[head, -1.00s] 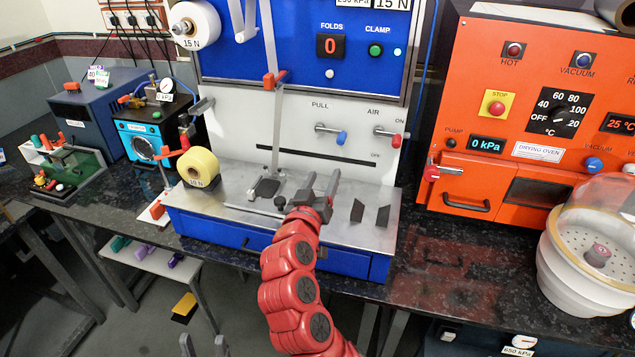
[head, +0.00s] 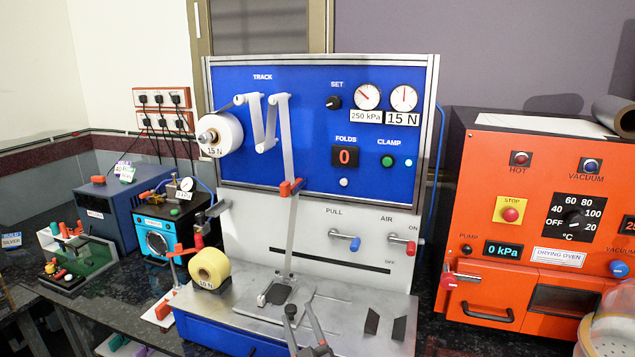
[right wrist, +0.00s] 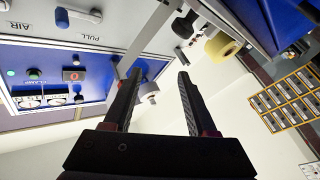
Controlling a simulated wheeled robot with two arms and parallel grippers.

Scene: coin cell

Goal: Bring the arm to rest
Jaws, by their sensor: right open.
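My right gripper (head: 300,308) is at the bottom middle of the head view, over the front of the blue machine's metal deck (head: 340,312). Its two fingers are apart with nothing between them. In the right wrist view the open fingers (right wrist: 158,88) also show, with the machine's blue panel (right wrist: 92,75) to their left. Most of my right arm is below the head picture. My left gripper is not in the head view.
The blue winding machine (head: 250,170) stands in the middle, with a yellow roll (head: 210,268) on its deck. An orange drying oven (head: 535,190) stands to its right, and a white round vessel (head: 608,325) at the lower right. A small blue unit (head: 160,232) is at left.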

